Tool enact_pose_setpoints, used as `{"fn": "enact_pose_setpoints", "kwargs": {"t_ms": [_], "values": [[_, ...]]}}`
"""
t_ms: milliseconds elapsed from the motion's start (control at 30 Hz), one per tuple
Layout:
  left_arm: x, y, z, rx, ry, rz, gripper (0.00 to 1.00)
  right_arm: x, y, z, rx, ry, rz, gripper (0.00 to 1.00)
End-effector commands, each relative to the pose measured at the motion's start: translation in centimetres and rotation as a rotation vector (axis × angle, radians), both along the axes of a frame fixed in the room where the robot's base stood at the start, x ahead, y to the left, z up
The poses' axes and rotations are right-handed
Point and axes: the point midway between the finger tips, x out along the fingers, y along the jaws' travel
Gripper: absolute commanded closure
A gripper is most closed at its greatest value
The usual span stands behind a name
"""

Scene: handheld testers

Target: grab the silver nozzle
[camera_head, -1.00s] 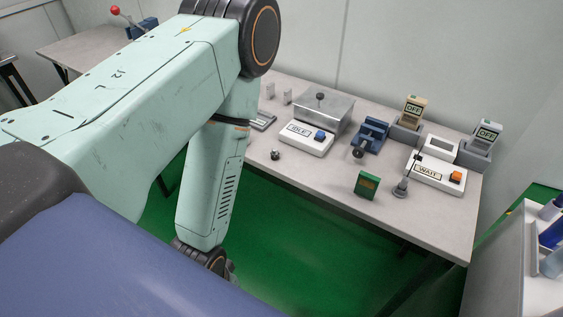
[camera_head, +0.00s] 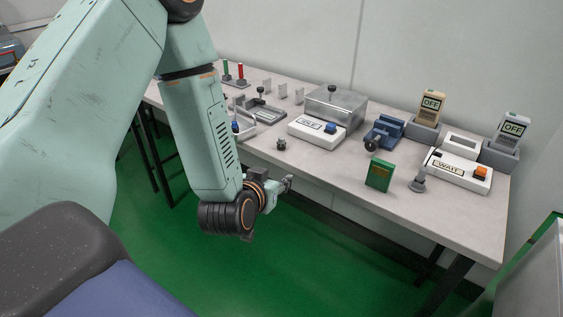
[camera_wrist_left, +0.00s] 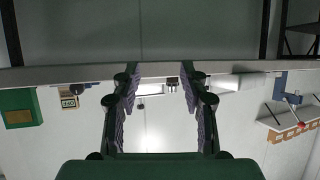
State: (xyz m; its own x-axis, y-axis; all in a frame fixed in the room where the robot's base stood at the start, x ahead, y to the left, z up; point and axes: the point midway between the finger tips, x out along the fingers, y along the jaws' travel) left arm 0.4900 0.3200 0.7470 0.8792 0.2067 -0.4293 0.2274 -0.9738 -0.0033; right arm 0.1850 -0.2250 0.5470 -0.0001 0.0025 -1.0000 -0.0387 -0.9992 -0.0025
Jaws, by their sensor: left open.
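A small dark-silver piece, which looks like the nozzle (camera_head: 281,144), stands near the front edge of the table. My left gripper (camera_head: 287,183) is in front of the table edge, apart from the nozzle and lower in the picture. In the upside-down left wrist view the open fingers (camera_wrist_left: 159,78) are spread with nothing between them, and the nozzle (camera_wrist_left: 172,82) shows beyond, between the fingertips. My right gripper is not in view.
Behind the nozzle are a white IDLE box (camera_head: 316,132) and a clear-lidded case (camera_head: 335,107). To the right are a blue vise (camera_head: 385,133), a green block (camera_head: 380,174), a grey stand (camera_head: 418,184) and a WAIT box (camera_head: 460,170). The table edge lies between gripper and nozzle.

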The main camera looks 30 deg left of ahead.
Motion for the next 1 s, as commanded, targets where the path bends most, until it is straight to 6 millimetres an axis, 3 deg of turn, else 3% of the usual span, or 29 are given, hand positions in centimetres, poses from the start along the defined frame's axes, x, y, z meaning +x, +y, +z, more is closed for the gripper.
{"fn": "enact_pose_setpoints", "kwargs": {"t_ms": [33,100,333,667,1000], "values": [[1.0,0.8,0.4,0.011,-0.062,0.021,0.56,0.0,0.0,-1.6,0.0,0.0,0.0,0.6],[1.9,1.7,1.6,0.028,-0.128,0.045,0.56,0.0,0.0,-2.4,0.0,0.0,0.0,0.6],[3.0,3.0,4.0,0.057,-0.233,0.084,0.56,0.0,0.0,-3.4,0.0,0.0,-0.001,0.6],[5.8,3.6,3.6,0.06,-0.24,0.086,0.56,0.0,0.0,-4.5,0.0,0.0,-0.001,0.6],[9.8,4.5,2.7,0.058,-0.238,0.086,0.56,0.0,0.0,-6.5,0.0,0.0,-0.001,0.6]]}}
